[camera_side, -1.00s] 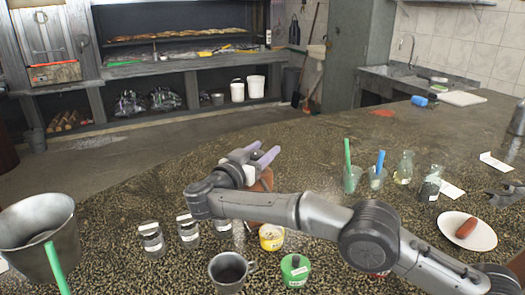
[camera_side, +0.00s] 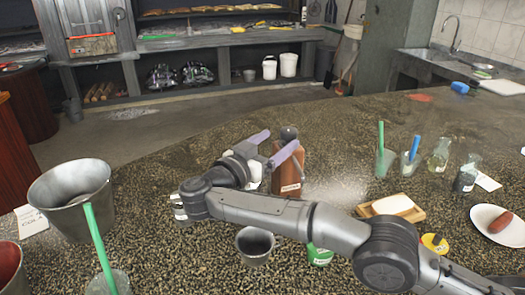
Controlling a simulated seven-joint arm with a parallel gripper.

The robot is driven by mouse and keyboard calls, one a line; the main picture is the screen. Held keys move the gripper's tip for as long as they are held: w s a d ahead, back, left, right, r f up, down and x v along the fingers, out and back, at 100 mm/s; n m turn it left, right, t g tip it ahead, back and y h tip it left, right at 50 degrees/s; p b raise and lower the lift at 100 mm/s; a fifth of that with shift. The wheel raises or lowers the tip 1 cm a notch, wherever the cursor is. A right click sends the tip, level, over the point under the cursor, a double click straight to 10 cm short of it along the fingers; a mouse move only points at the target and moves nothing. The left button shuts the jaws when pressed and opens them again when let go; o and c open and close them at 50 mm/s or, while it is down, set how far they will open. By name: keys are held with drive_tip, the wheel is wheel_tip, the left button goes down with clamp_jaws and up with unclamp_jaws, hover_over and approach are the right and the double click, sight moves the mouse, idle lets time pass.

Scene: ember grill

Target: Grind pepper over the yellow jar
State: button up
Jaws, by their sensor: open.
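A reddish-brown bottle-shaped thing (camera_side: 289,178) with a dark round top and a pale label stands upright on the counter. It may be the pepper grinder, but I cannot be sure. My gripper (camera_side: 283,140) is open, with its pale purple fingers beside the upper part of this thing. One finger crosses in front of it; I cannot tell whether they touch. The yellow jar from the earlier frame does not show, and my arm covers that part of the counter. A small yellow round thing (camera_side: 435,243) with a dark mark lies at the right, partly behind my arm.
A metal mug (camera_side: 255,246) and a green jar (camera_side: 320,256) stand at the front. A metal bucket (camera_side: 70,200) is at the left. A wooden tray (camera_side: 415,213) holds a white block. Glasses, flasks and a white plate (camera_side: 485,222) are at the right. The counter's back middle is clear.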

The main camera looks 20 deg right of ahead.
drive_tip(key=shift+v, duration=2.55)
drive_tip(key=shift+d, duration=0.1)
